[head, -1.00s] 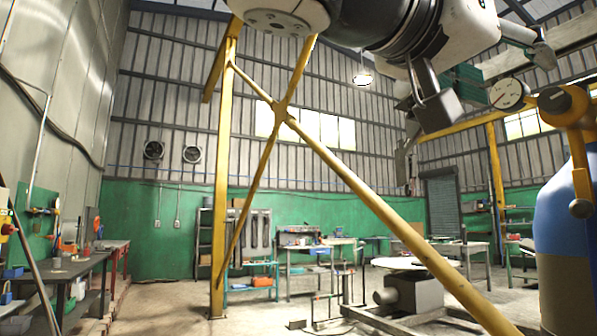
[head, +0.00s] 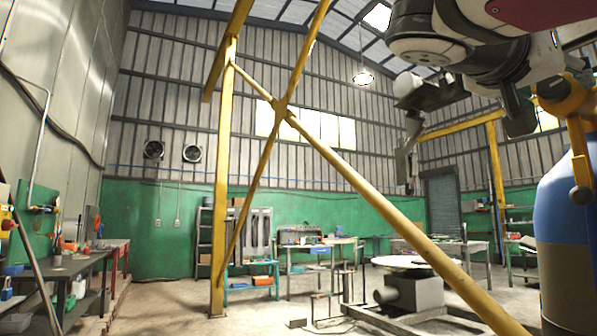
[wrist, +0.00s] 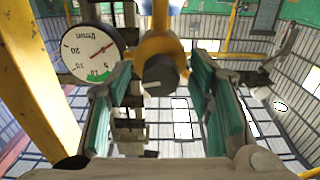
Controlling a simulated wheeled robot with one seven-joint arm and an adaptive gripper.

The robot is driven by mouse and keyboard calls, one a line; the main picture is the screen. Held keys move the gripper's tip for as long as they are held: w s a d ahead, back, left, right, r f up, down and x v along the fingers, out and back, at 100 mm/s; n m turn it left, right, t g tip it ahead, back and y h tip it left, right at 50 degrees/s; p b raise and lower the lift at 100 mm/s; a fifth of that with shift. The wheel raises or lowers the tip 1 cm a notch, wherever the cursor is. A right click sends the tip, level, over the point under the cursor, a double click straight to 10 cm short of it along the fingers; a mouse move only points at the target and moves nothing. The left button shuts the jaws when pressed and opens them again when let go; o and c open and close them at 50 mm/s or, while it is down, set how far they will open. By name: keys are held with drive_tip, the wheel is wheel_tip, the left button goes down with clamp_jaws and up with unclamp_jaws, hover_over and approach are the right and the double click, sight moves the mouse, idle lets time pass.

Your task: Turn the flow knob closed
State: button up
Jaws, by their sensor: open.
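The flow knob (wrist: 160,75) is a dark, blunt cap on a yellow fitting, seen nearly end-on in the wrist view. My gripper (wrist: 163,70) is open, with one green-padded finger on each side of the knob. Gaps show between the pads and the knob, so it is not held. A round white gauge (wrist: 92,52) with a red needle and green band is just left of the knob, close to the left finger. In the head view my arm hides the gauge and partly covers the yellow valve fitting (head: 576,100).
The blue and tan cylinder (head: 565,215) stands under the fitting at the right edge. A yellow diagonal brace (head: 390,220) and a yellow post (head: 219,190) cross the middle. Benches (head: 320,255) stand far behind.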

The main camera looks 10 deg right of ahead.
clamp_jaws()
